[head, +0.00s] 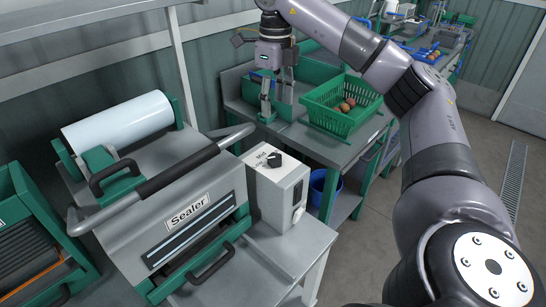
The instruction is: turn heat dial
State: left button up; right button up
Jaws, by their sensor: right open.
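The heat dial (274,159) is a small black knob on top of a white control box (282,190). The box stands at the right end of the bench, beside the grey and green sealer (185,214). My right gripper (276,106) points down with its fingers apart and nothing between them. In the picture it shows above and behind the dial, clear of it, in front of the far table. My left gripper is not in view.
A film roll (118,121) lies behind the sealer, whose long bar handle (178,171) reaches towards the control box. A green crate (341,104) with a few tomatoes stands on the far table. A shelf post (181,65) rises at the left. A blue bucket (318,188) sits below.

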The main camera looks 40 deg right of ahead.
jog(key=b, duration=0.2)
send_over(276, 157)
notch_tip(276, 157, down, 5)
notch_tip(276, 157, down, 11)
jog(key=shift+f+p, duration=0.1)
jog(key=shift+p, duration=0.7)
jog(key=shift+s, duration=0.1)
jog(key=shift+c, duration=0.2)
jog(key=c, duration=1.1)
